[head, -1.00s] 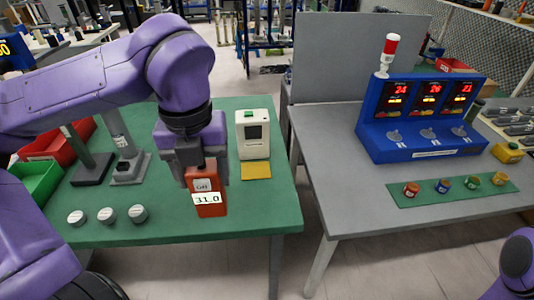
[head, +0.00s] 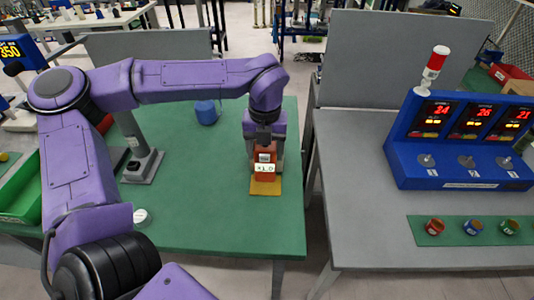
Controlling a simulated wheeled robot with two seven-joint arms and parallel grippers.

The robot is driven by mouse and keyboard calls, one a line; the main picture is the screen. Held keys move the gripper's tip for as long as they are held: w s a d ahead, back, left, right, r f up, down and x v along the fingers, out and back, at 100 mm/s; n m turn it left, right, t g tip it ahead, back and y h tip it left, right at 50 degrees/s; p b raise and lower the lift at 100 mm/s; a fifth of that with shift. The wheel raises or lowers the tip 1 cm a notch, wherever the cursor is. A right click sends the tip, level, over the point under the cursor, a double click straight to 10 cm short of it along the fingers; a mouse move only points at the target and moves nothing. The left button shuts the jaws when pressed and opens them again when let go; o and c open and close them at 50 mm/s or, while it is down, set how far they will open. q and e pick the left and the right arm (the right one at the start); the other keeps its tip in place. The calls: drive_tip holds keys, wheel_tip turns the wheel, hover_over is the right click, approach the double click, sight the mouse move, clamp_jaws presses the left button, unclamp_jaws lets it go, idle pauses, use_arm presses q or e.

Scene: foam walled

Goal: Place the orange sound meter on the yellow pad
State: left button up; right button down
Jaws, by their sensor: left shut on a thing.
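The orange sound meter (head: 265,174) is upright, with its white display facing me. My left gripper (head: 264,145) is shut on its upper part. The yellow pad (head: 266,189) lies on the green table, and its front part shows below the meter. The meter's lower end overlaps the pad in the picture; I cannot tell whether it touches the pad or hangs just above it. My right gripper is out of view.
A pale device behind the meter is mostly hidden by my gripper. A blue cylinder (head: 206,112) stands further back. A grey stand (head: 143,160), a green bin (head: 22,190) and a white disc (head: 141,216) are left. The green tabletop's front (head: 220,225) is clear.

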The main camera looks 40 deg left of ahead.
use_arm(q)
drive_tip(key=shift+w+a+f, duration=0.1)
drive_tip(key=shift+w+f, duration=0.15)
drive_tip(key=shift+f, duration=0.05)
drive_tip(key=shift+s+f, duration=0.15)
drive_tip(key=shift+f, duration=0.5)
drive_tip(key=shift+s+f, duration=0.15)
drive_tip(key=shift+f, duration=0.75)
drive_tip(key=shift+w+f, duration=0.1)
drive_tip(key=shift+w, duration=0.15)
drive_tip(key=shift+s+f, duration=0.1)
drive_tip(key=shift+f, duration=0.05)
drive_tip(key=o, duration=1.2)
wheel_tip(320, 180, up, 12)
drive_tip(key=shift+r+b, duration=0.25)
drive_tip(key=shift+b, duration=0.15)
